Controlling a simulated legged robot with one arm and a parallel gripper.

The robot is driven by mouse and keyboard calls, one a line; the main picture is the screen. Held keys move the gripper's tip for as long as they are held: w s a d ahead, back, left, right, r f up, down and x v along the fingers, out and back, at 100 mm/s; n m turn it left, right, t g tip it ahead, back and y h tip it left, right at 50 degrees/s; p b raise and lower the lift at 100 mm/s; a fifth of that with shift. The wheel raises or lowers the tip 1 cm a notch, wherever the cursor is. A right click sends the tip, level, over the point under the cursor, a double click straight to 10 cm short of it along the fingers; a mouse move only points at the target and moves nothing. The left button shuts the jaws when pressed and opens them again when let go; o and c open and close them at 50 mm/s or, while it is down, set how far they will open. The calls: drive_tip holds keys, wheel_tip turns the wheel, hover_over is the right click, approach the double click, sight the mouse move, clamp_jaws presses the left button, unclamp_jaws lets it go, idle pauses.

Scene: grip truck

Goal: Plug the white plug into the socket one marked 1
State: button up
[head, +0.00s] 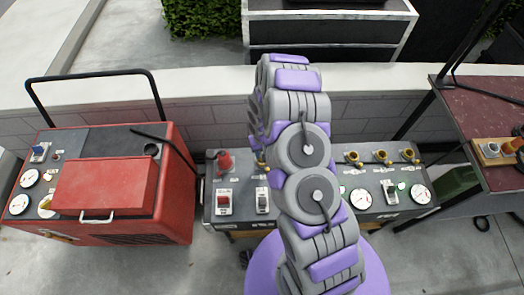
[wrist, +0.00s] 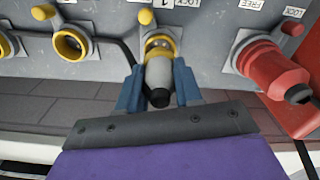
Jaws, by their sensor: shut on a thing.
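The white plug (wrist: 158,74), pale grey with a black tail end, is held between the blue fingers of my gripper (wrist: 158,88) in the wrist view. Its front end is at the mouth of a yellow-ringed socket (wrist: 160,43). How deep it sits in the socket cannot be told. A label with a 1 (wrist: 167,4) is at the top edge above this socket, partly cut off. In the head view my arm hides the gripper, the plug and most of this socket.
A red plug (wrist: 274,72) sits in the socket to the right, close to my gripper. Other yellow-ringed sockets (wrist: 72,43) are to the left. In the head view the grey panel (head: 338,201) stands between a red machine (head: 110,190) and a dark red table (head: 487,110).

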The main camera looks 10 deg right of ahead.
drive_tip(key=shift+f+b, duration=0.4)
drive_tip(key=shift+f, duration=1.2)
idle(0.6)
drive_tip(key=o, duration=1.2)
drive_tip(key=shift+o, duration=0.2)
drive_tip(key=shift+o, duration=1.3)
drive_tip(key=shift+r, duration=0.1)
drive_tip(key=shift+r+p, duration=1)
drive_tip(key=shift+r, duration=1.4)
